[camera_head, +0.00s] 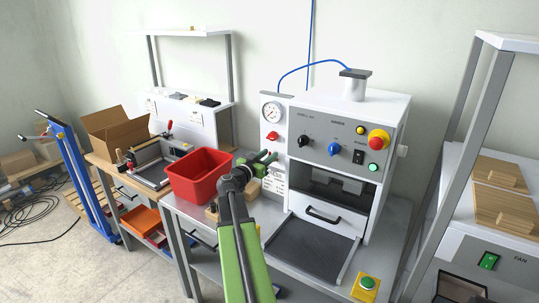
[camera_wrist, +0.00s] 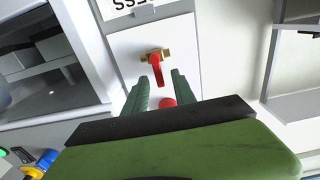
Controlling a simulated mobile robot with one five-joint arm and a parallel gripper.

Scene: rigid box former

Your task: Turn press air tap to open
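The press air tap (camera_wrist: 155,69) shows in the wrist view as a red lever on a brass body, on a pale panel. The lever lies crosswise to the brass body. My gripper (camera_wrist: 160,76) is open, its two green fingers on either side of the lever's free end with gaps visible. I cannot tell whether the fingertips reach as deep as the lever. In the head view my gripper (camera_head: 266,157) is in front of the narrow gauge panel (camera_head: 263,122) and seems to hide the tap.
A red part (camera_head: 272,136) sits on the panel below the gauge (camera_head: 271,111); a red round shape (camera_wrist: 168,102) shows between my fingers. The press (camera_head: 340,125) stands right of the panel. A red bin (camera_head: 197,188) stands left of my arm, with small blocks nearby.

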